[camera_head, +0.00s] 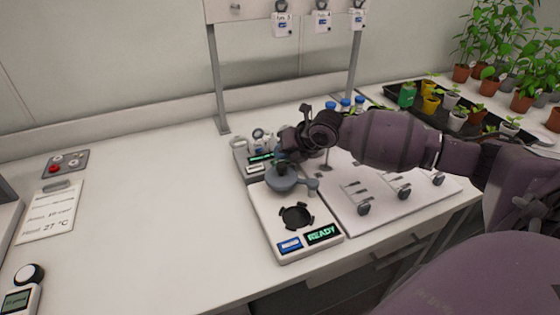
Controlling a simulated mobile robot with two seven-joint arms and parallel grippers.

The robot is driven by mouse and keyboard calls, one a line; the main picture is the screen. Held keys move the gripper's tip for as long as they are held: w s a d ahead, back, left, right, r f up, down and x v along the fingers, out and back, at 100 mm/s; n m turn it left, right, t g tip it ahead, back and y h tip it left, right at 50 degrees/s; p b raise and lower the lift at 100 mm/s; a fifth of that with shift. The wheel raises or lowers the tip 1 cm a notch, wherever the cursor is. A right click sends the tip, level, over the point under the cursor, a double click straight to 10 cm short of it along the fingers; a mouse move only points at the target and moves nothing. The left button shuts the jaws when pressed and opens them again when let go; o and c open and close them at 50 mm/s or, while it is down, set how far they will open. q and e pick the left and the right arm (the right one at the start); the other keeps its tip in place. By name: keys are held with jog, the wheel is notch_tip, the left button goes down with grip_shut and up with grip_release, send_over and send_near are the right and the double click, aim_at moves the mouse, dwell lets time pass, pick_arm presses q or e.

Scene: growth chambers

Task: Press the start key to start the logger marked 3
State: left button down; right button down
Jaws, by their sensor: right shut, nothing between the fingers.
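A white device (268,222) stands on the bench with an empty-looking black round cradle (297,216), a blue key or label (290,245) and a green "READY" display (322,235) on its front. A grey round part (284,180) sits at its back edge. My right gripper (283,160) is shut, over or just behind this grey part; I cannot tell whether they touch. Three small tagged units (282,24), (322,22), (357,19) hang from the rail; their numbers are too small to read. No 3 is legible. My left gripper is out of view.
A second device with a green display (261,157) stands behind, partly hidden by my right arm. A white board (345,217) with metal holders lies to the right. Blue-capped vials (345,104) and potted plants (430,104) stand beyond. The bench's left middle (150,200) is clear.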

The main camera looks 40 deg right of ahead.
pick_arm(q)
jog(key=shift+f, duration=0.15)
pick_arm(e)
jog(key=shift+f, duration=0.2)
jog(key=shift+r, duration=0.1)
dwell(0.3)
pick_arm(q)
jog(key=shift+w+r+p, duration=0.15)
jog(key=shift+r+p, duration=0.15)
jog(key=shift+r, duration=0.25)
pick_arm(e)
jog(key=shift+r, duration=0.7)
